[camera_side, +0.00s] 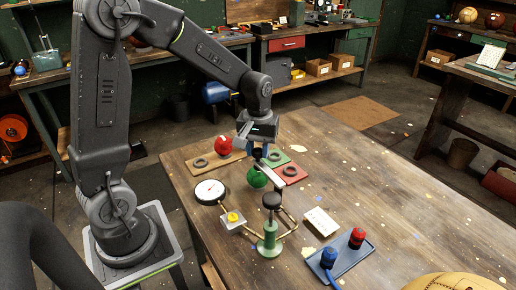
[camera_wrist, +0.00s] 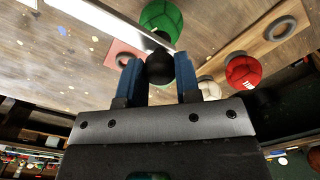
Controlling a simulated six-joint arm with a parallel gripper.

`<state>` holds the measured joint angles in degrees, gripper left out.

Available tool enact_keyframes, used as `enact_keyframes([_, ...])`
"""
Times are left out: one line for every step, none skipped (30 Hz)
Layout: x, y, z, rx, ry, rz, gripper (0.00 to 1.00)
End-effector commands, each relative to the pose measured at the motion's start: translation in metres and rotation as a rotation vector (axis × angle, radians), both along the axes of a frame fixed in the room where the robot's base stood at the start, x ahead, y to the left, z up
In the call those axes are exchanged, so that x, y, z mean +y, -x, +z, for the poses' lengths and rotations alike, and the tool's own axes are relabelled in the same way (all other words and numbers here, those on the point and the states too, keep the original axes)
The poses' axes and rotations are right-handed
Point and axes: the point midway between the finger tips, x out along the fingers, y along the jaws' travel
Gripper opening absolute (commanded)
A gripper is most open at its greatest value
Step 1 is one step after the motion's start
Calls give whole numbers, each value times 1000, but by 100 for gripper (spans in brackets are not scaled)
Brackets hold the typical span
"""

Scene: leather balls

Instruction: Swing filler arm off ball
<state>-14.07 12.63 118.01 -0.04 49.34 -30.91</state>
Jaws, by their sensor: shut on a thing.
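The green ball (camera_side: 257,178) sits on the table just below my gripper (camera_side: 256,153), and it also shows in the wrist view (camera_wrist: 162,18). A green stand (camera_side: 270,236) with a black top (camera_side: 271,200) stands in front of the ball. A pale bar (camera_side: 264,171) runs from near the ball toward this stand and looks like the filler arm; its join is partly hidden. In the wrist view, my gripper's blue fingers are shut on a round black knob (camera_wrist: 160,66). The knob appears close to the green ball; I cannot tell whether they touch.
A red ball (camera_side: 222,144) and a ring lie on a wooden board (camera_side: 208,166). Red and green pads lie right of the gripper. A gauge (camera_side: 209,191), a yellow-button box (camera_side: 233,222) and brass tubing surround the stand. A blue tray (camera_side: 337,265) holds two containers. The table's right side is mostly clear.

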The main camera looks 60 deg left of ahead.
Motion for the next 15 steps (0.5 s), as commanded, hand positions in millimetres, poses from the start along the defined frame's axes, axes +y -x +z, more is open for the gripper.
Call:
enact_keyframes([0,0,0,0,0,0,9])
enact_keyframes([0,0,0,0,0,0,7])
enact_keyframes([0,0,0,0,0,0,3])
enact_keyframes([0,0,0,0,0,0,0])
enact_keyframes([0,0,0,-1,-1,0,0])
enact_keyframes([0,0,0,-1,-1,0,0])
enact_keyframes([0,0,0,-1,-1,0,0])
enact_keyframes([0,0,0,-1,-1,0,0])
enact_keyframes([0,0,0,-1,-1,0,0])
enact_keyframes([0,0,0,-1,-1,-1,0])
enact_keyframes([0,0,0,-1,-1,-2,0])
enact_keyframes([0,0,1,-1,-1,-5,0])
enact_keyframes([0,-1,1,-1,-1,-9,0])
enact_keyframes([0,-1,1,-1,-1,-14,0])
enact_keyframes([0,-2,1,-1,-1,-22,0])
